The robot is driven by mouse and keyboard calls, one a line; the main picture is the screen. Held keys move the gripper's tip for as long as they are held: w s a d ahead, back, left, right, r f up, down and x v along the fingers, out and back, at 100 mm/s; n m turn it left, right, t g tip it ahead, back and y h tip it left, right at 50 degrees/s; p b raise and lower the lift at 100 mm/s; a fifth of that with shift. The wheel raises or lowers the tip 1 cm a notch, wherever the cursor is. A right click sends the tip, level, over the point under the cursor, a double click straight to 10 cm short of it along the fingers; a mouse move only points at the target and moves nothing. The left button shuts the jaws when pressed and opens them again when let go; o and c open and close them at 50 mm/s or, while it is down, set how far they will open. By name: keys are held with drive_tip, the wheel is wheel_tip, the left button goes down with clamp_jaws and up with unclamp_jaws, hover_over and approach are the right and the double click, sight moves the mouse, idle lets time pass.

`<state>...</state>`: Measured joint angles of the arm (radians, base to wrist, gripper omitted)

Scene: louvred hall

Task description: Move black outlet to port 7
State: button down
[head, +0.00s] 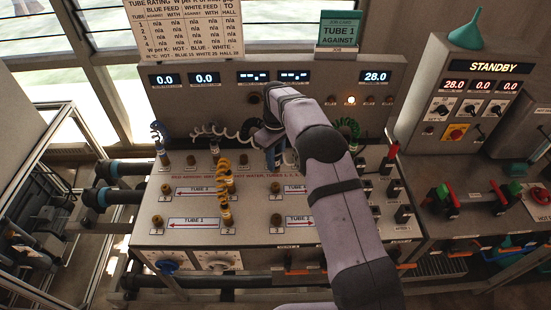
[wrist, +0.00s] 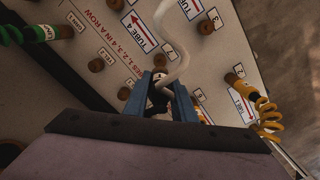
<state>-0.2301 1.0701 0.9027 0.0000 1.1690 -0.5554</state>
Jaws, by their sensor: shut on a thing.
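My gripper (head: 272,147) is above the back middle of the sloped panel in the head view, partly hidden by my arm. In the wrist view my gripper (wrist: 161,98) has its blue fingers shut on a hose connector (wrist: 158,97) with a small pale label and a dark end. A cream hose (wrist: 180,50) runs up from this connector. I cannot tell whether it is the black outlet. Brown ports (wrist: 124,93) dot the panel around the fingers.
Yellow coiled hose (head: 226,190) stands on the left part of the panel. Black switches (head: 403,213) line the right side. A control box (head: 466,95) reads STANDBY.

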drive_tip(key=shift+f+b, duration=1.35)
drive_tip(key=shift+f, duration=1.15)
drive_tip(key=shift+f, duration=0.4)
drive_tip(key=shift+f+b, duration=1.05)
drive_tip(key=shift+f, duration=0.25)
drive_tip(key=shift+r, duration=0.1)
drive_tip(key=c, duration=1.4)
unclamp_jaws()
drive_tip(key=shift+r, duration=0.1)
